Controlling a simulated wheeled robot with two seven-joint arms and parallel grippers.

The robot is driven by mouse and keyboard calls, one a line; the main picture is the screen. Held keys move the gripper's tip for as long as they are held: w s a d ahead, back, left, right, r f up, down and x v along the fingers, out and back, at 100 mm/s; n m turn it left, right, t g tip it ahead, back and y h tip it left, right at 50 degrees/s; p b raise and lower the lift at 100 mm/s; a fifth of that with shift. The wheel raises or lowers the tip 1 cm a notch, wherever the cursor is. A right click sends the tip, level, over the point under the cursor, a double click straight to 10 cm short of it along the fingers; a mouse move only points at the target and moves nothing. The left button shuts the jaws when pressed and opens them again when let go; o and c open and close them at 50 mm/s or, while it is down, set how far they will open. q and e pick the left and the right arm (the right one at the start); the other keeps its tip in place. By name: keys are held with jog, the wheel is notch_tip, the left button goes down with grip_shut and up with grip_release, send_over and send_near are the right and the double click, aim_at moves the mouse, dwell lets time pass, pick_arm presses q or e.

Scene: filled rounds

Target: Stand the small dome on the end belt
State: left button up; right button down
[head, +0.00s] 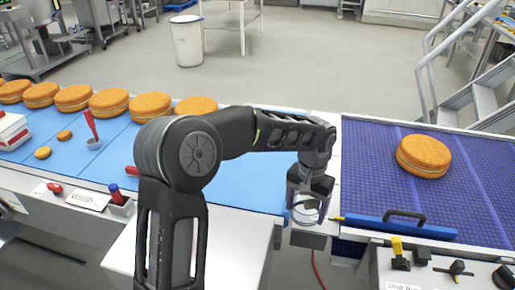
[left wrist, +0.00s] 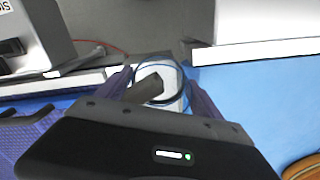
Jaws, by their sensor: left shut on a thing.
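My left gripper (head: 308,203) is shut on a small clear dome (head: 305,214), held at the front edge where the light-blue belt meets the end belt. In the left wrist view the dome (left wrist: 174,77) shows as a see-through round shape with a dark rim between the fingers of the left gripper (left wrist: 160,92). The dome's lower part is hard to make out. The end belt (head: 370,200) is purple-blue and lies to the right of the gripper. My right gripper is not in view.
A round orange cake (head: 424,155) lies on the end belt. A blue bar with a dark handle (head: 404,228) lies along its front edge. Several cakes (head: 108,102) line the light-blue belt (head: 262,180). Much of the end belt's left part is bare.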

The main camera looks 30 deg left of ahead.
pick_arm(q)
jog(key=a+r+m, duration=0.1)
jog(key=a, duration=0.3)
jog(key=w+a+r, duration=0.1)
jog(key=a+r, duration=0.1)
jog(key=a, duration=0.2)
jog(key=w+a+r+m, duration=0.1)
jog(key=a+r, duration=0.1)
jog(key=a, duration=0.2)
jog(key=shift+a+r+m, duration=0.15)
jog(key=shift+a+m, duration=0.1)
jog(key=shift+m, duration=0.05)
jog(key=s+a+r+m, duration=0.1)
jog(key=a+r, duration=0.3)
jog(key=a, duration=0.5)
jog(key=shift+s+m+p, duration=0.25)
jog(key=shift+m+p, duration=0.05)
jog(key=shift+m, duration=0.4)
jog(key=shift+a, duration=0.1)
send_over(241, 187)
jog(key=shift+a+f+b, duration=0.1)
jog(key=shift+f+b, duration=0.25)
jog(key=shift+f, duration=2.7)
notch_tip(241, 187, down, 3)
jog(key=shift+r+p, duration=0.1)
jog(key=shift+p, duration=0.25)
jog(key=shift+f, duration=0.45)
